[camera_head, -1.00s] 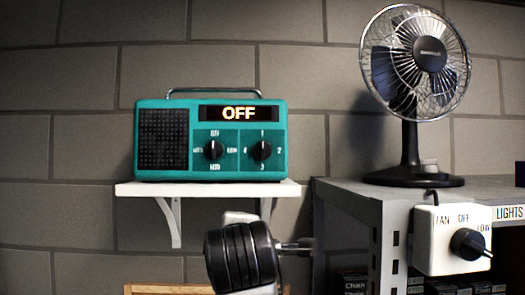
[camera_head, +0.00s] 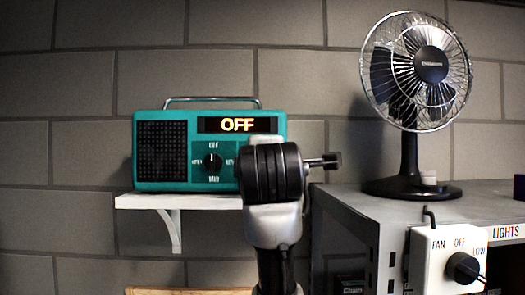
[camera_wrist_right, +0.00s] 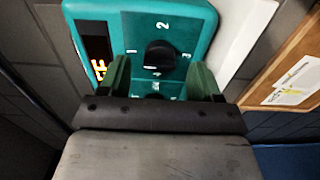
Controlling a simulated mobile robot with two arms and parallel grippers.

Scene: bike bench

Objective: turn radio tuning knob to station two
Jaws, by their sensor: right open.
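The teal radio (camera_head: 160,160) stands on a white wall shelf, and its display (camera_head: 237,125) reads OFF. The left knob (camera_head: 212,161) points up at OFF. My right arm hides the tuning knob in the head view. In the right wrist view the radio (camera_wrist_right: 195,18) appears turned sideways, and the black tuning knob (camera_wrist_right: 161,56) shows among the numbers 1 to 4. My right gripper (camera_wrist_right: 162,75) is open, its two green fingers on either side of the knob's near edge. I cannot tell whether they touch anything or where the pointer stands. My left gripper is out of view.
The white shelf (camera_head: 150,201) is under the radio. A desk fan (camera_head: 410,110) stands on the grey cabinet (camera_head: 345,200) at right, with a white switch box (camera_head: 430,270) on its front. A wooden board with papers (camera_wrist_right: 285,85) shows in the wrist view.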

